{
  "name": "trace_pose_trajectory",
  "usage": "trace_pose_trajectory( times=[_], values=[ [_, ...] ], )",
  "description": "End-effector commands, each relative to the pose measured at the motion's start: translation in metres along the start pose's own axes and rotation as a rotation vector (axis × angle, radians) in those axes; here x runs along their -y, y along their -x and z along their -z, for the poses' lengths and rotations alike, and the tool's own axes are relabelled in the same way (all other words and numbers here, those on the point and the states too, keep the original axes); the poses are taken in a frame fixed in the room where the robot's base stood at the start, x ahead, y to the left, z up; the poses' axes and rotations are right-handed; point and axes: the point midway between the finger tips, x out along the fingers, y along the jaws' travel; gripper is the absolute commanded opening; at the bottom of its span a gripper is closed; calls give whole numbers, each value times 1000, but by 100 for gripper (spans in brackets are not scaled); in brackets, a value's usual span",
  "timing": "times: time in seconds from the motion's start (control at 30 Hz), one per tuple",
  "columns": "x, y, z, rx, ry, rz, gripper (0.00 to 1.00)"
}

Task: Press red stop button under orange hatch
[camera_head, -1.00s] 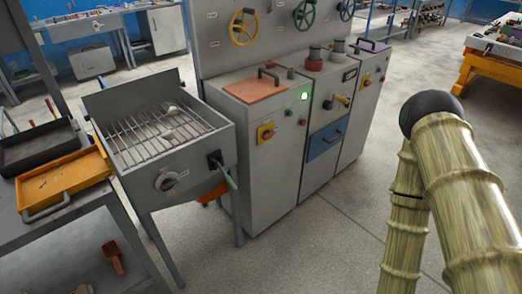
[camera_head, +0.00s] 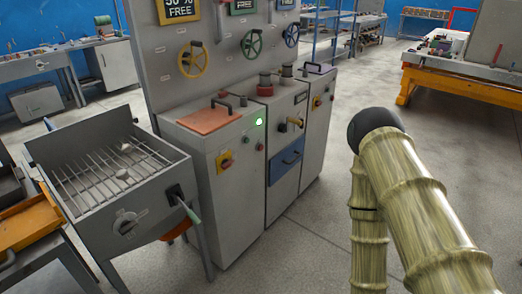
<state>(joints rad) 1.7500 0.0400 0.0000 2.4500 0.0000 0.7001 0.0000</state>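The orange hatch (camera_head: 208,121) is a flat lid with a dark handle on top of the left grey cabinet (camera_head: 211,190). It lies closed. Nothing beneath it shows, so the red stop button under it is hidden. On the cabinet's front are a lit green lamp (camera_head: 259,122), a small red knob or button (camera_head: 260,146) and a yellow plate with a red rotary switch (camera_head: 225,161). My arm, bamboo-patterned with a dark joint, stands at the right, well apart from the cabinet. My gripper is not in view.
A grill-like box with a wire rack (camera_head: 112,172) stands left of the cabinet, its handle sticking out near the cabinet front. An orange tray (camera_head: 28,225) is at far left. The floor (camera_head: 310,235) before the cabinets is clear. Handwheels (camera_head: 192,60) are on the panel behind.

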Motion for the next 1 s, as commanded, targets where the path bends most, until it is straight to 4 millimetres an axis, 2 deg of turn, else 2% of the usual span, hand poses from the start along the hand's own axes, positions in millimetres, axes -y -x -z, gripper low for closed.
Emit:
trace_pose_trajectory(
  times=[0.3, 0.5, 0.53, 1.0],
  values=[
    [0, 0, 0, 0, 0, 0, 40],
    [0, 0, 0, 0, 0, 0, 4],
    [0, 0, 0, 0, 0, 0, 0],
    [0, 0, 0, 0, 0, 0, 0]
  ],
)
